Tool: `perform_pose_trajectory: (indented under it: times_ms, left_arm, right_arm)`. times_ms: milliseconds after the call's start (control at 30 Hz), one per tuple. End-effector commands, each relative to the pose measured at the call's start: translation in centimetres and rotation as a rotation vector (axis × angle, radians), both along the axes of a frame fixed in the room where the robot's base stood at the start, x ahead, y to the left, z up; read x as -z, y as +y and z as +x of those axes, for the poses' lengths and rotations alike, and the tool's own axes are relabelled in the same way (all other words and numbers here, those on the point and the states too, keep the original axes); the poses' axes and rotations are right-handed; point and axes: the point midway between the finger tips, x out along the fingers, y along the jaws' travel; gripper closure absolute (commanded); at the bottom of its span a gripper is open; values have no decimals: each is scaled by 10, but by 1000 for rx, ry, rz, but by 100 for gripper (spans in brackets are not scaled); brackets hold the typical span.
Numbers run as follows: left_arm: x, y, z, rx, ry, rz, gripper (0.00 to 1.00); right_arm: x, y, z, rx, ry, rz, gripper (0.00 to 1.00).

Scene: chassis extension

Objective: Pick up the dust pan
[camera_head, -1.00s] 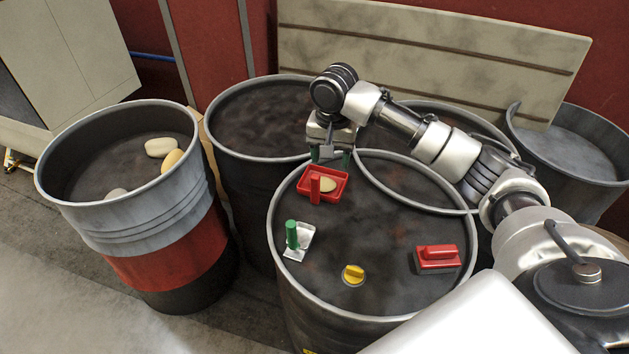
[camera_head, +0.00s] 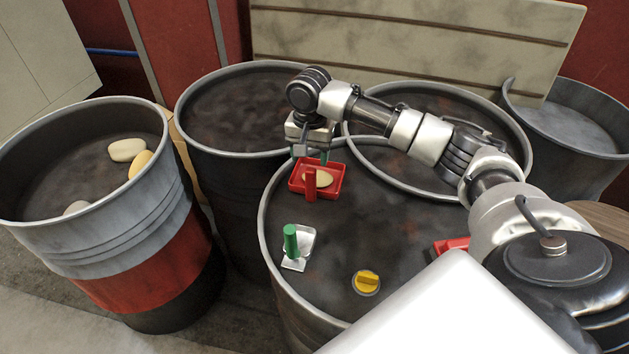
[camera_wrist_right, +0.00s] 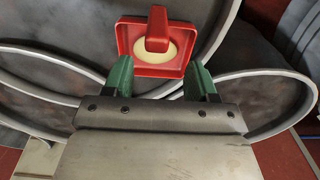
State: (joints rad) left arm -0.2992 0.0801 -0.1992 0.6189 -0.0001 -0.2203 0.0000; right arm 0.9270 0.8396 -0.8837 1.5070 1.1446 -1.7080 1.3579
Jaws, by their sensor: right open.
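The dust pan (camera_head: 335,190) looks like a red square tray with an upright red handle (camera_head: 311,183). It lies on the front barrel top, near its far left rim. A flat beige round piece (camera_head: 322,178) lies in it. In the right wrist view the pan (camera_wrist_right: 127,40) is just beyond the fingers, with its handle toward the top. My right gripper (camera_head: 311,158) is open, with green fingertips, above the pan's far edge. My left gripper is not in view.
A white piece with a green handle (camera_head: 291,242), a yellow knob (camera_head: 367,281) and a partly hidden red block (camera_head: 451,245) are on the same barrel top. The left barrel (camera_head: 85,219) holds rounded stones (camera_head: 127,150). Other barrels and a leaning board (camera_head: 420,52) stand behind.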

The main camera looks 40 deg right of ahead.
Motion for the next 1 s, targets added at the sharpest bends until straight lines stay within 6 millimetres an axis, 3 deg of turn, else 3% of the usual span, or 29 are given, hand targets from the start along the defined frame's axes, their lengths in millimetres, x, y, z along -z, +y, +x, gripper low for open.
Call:
perform_pose_trajectory:
  times_ms: [233,500,767,800,1000]
  left_arm:
    - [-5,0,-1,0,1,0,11]
    - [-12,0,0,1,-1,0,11]
    - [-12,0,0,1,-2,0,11]
    - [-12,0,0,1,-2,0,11]
    - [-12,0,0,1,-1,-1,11]
  right_arm:
    - [20,1,-4,-2,2,-1,43]
    - [57,2,-11,-1,1,-1,43]
    - [62,3,-10,-3,-2,-1,43]
    - [62,3,-10,-3,-2,-1,44]
    - [62,3,-10,-3,-2,-1,75]
